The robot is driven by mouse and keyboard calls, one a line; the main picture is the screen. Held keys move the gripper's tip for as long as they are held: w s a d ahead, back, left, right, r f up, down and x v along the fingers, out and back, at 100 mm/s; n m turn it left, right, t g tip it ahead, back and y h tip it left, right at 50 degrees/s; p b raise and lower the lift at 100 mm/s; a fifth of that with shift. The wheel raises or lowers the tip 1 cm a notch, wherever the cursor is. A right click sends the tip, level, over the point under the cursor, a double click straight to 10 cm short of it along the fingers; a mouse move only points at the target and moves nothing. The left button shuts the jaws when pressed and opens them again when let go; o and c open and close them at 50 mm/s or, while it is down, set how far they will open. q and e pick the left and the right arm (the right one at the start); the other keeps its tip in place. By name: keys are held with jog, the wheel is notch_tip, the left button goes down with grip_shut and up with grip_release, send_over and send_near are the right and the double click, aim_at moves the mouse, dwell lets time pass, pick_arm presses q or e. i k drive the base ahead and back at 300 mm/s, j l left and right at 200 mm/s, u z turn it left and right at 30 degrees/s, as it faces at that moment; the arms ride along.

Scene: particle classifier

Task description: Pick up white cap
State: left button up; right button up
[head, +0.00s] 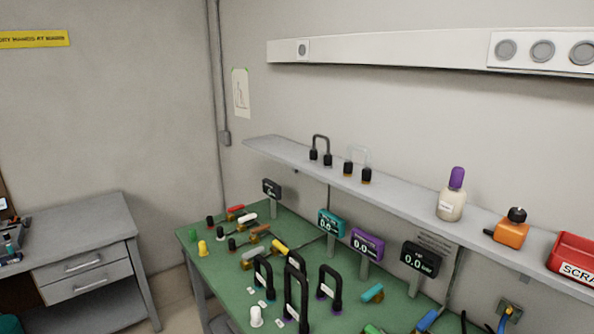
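A white cap (256,316) stands upright near the front edge of the green bench (232,288), low in the head view. It looks like a small rounded cylinder. It stands clear on its left side, with a tall black handle to its right. A longer white piece (247,218) lies farther back among the coloured valves. Neither of my grippers is in view.
Tall black handles (297,300) rise beside the cap. Coloured valves and small display stands (367,245) fill the back of the bench. A shelf (398,199) above holds a bottle (452,200) and a red bin (575,258). A grey drawer desk (88,238) stands left.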

aim_at(256, 317)
jog(key=k+z, duration=0.1)
jog(key=z, duration=0.7)
jog(key=k+z, duration=0.15)
jog(key=z, duration=0.25)
jog(key=l+u, duration=0.15)
jog(key=u, duration=1.35)
jog(key=i+j+z, duration=0.1)
jog(key=i+j, duration=0.25)
jog(key=i+j+z, duration=0.1)
jog(key=i+j, duration=0.25)
jog(key=j, duration=0.2)
jog(key=i+j, duration=0.3)
jog(key=j, duration=0.15)
jog(key=i+j+z, duration=0.15)
jog(key=i+j, duration=0.2)
jog(key=j, duration=0.15)
